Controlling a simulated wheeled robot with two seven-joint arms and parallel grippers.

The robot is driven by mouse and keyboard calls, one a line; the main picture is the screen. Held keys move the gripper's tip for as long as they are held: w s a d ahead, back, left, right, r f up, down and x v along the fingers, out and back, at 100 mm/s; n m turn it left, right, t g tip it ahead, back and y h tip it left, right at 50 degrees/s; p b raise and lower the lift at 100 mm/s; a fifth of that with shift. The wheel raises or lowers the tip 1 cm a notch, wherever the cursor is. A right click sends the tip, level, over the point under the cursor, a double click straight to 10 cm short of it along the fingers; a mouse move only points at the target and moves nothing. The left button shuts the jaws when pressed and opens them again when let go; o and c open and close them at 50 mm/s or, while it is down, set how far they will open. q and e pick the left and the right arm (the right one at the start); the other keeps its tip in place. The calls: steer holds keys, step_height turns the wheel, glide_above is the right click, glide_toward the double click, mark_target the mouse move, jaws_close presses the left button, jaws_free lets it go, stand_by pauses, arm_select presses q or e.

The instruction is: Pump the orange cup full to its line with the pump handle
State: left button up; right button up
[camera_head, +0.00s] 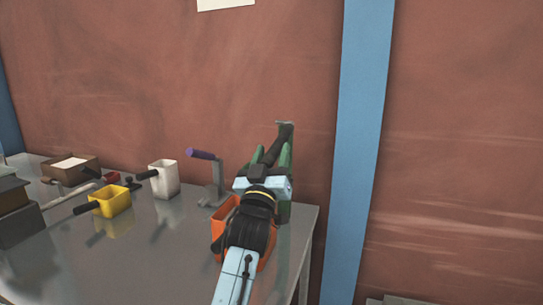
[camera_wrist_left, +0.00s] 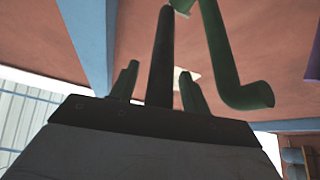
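The orange cup (camera_head: 219,235) stands near the right end of the metal table, partly hidden behind my left arm. My left gripper (camera_head: 272,152) is above and behind the cup, its fingers pointing at the wall. The dark pump handle (camera_head: 280,138) runs between the fingers. In the left wrist view, the dark handle (camera_wrist_left: 161,55) rises between the two spread fingers, with visible gaps on both sides. A bent green pipe (camera_wrist_left: 222,60) shows to its right. The cup's line and its contents are hidden. My right gripper is not in view.
A grey stand with a purple-handled lever (camera_head: 201,154) is left of the cup. A white cup (camera_head: 163,179), a yellow cup (camera_head: 113,202) and a brown box (camera_head: 70,166) stand farther left. The table's front middle (camera_head: 150,265) is clear. A blue post (camera_head: 358,150) rises at right.

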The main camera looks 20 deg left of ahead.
arm_select(q)
steer(key=v, duration=1.3)
steer(key=shift+s, duration=0.2)
